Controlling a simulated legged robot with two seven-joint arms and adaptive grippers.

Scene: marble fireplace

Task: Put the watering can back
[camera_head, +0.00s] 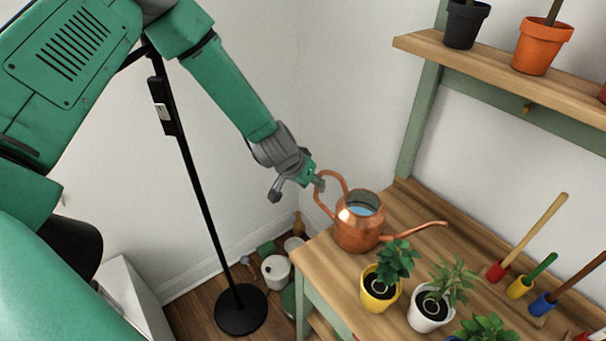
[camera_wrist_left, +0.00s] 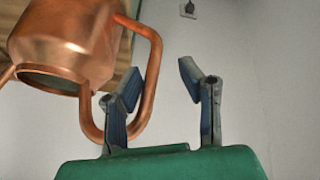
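The copper watering can (camera_head: 358,232) stands upright on the left end of the wooden bench (camera_head: 408,205). Its spout points right and its looped handle (camera_head: 322,192) faces left, toward my left gripper. Bluish water shows in its opening. My left gripper (camera_head: 297,190) is open at the handle. In the left wrist view, the can (camera_wrist_left: 65,42) is at upper left. The outer bar of the handle lies between the spread fingers of the gripper (camera_wrist_left: 157,82) in the picture, nearer the left finger. I cannot tell whether they touch. My right gripper is not in view.
Potted plants in yellow (camera_head: 380,290) and white (camera_head: 430,309) pots stand close in front of the can. A shelf (camera_head: 480,66) with pots hangs above. A black pole stand (camera_head: 205,205) is left of the bench.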

